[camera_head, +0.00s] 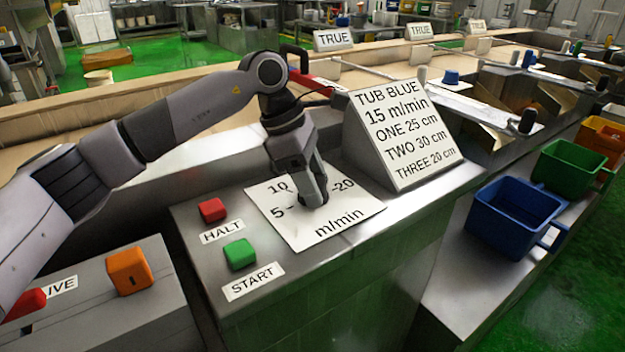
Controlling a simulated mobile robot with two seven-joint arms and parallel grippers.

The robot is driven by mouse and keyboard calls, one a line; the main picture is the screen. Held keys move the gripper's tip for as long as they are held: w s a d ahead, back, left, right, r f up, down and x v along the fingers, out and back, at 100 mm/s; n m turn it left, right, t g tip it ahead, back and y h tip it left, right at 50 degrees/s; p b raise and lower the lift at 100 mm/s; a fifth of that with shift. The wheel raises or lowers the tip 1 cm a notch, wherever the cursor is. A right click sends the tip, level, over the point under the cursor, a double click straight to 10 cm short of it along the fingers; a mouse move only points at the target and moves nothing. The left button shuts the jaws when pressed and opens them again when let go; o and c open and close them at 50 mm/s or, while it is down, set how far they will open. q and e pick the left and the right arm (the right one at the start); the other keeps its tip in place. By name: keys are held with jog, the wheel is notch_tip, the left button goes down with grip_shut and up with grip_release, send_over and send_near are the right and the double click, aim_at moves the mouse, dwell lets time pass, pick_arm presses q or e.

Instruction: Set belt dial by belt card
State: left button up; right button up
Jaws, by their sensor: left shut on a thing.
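The belt dial plate (337,225) is a white card marked 5, 10, 20 and m/min, flat on the metal console. My left gripper (314,196) points down over the middle of the plate and is shut on the dial knob. The gripper hides the knob, so its setting cannot be read. The belt card (405,134) stands tilted behind and right of the plate. It reads TUB BLUE, 15 m/min, ONE 25 cm, TWO 30 cm, THREE 20 cm. My right gripper is not in view.
A red HALT button (212,210) and a green START button (240,254) sit left of the plate. An orange block (129,271) is on the lower-left box. A blue tub (515,215) and a green tub (568,167) stand at right. The belt (390,62) runs behind.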

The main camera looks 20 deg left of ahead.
pick_arm(q)
jog(key=shift+d+r, duration=0.1)
jog(key=shift+d, duration=0.2)
jog(key=o, duration=1)
jog(key=shift+a, duration=0.15)
jog(key=shift+v, duration=3.5)
